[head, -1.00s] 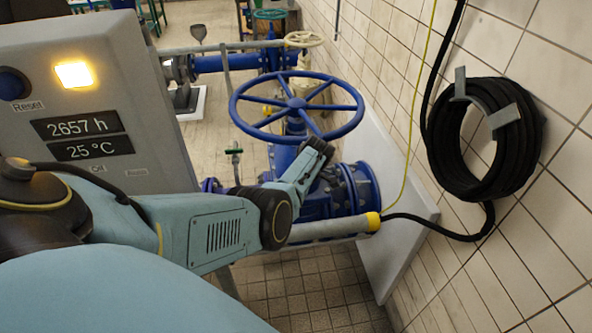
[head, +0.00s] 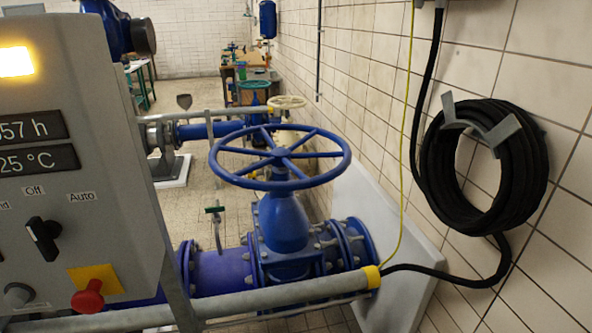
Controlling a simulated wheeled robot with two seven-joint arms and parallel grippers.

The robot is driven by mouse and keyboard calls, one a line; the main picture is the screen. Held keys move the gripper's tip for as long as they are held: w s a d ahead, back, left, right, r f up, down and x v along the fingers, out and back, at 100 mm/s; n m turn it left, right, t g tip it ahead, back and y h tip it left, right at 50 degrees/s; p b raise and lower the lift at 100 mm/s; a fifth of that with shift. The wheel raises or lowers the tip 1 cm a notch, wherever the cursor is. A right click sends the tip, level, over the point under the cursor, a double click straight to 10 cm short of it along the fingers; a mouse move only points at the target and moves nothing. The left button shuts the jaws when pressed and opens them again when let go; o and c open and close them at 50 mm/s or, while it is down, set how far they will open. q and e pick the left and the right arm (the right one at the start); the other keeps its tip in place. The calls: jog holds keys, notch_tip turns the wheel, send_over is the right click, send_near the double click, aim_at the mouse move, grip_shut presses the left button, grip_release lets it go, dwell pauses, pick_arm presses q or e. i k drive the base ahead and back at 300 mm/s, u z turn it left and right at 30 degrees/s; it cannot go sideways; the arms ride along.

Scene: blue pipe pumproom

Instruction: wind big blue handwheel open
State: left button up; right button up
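The big blue handwheel (head: 337,173) sits level on top of a blue valve (head: 284,222) in the middle of the head view. Its rim, spokes and hub show unobstructed, and nothing touches it. The valve is bolted by flanges into a thick blue pipe (head: 222,272). Neither of my grippers nor my arms show in the head view now.
A grey control cabinet (head: 75,225) with a red button (head: 88,297) stands at the left. A grey rail (head: 262,300) crosses in front of the valve. A black hose coil (head: 437,165) hangs on the tiled wall at the right. Smaller valves stand behind.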

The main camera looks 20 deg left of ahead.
aim_at(279, 157)
jog(key=u, duration=0.4)
jog(key=i, duration=0.9)
